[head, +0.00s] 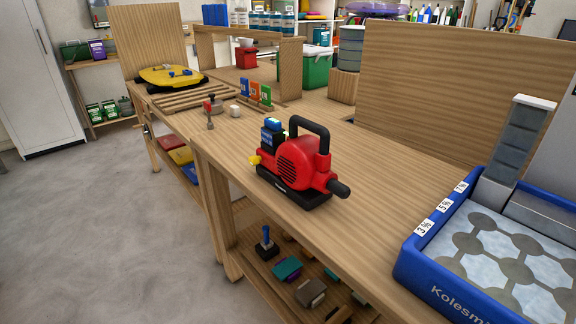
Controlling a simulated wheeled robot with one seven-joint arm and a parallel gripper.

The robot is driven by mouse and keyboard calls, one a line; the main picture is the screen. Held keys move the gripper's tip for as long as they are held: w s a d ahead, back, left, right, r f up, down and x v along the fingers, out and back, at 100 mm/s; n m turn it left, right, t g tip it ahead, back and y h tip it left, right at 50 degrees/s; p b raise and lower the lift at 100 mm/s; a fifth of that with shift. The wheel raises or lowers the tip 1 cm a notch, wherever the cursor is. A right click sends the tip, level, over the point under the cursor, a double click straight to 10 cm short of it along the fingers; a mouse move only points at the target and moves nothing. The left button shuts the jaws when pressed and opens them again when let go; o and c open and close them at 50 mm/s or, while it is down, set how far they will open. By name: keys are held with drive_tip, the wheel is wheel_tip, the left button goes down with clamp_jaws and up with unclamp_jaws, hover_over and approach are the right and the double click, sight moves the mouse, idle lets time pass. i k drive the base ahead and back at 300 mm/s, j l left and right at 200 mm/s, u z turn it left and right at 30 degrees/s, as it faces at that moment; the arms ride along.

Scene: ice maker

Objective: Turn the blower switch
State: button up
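A red blower (297,163) with a black carry handle (311,128), a black base and a black nozzle (339,188) stands upright on the wooden workbench (385,205). A dark blue block with a light blue top (272,127) sits at its upper left. A small yellow part (255,160) sticks out at its left end. I cannot tell which of these parts is the switch, or its position. My gripper is not in view.
A blue tray (408,252) with grey and pale hexagonal shapes is at the right front. Small tools (212,107) and a yellow item (170,78) lie farther back. A wooden panel (450,90) rises behind. The bench around the blower is mostly clear.

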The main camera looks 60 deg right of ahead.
sight(253, 160)
drive_tip(key=z, duration=2.05)
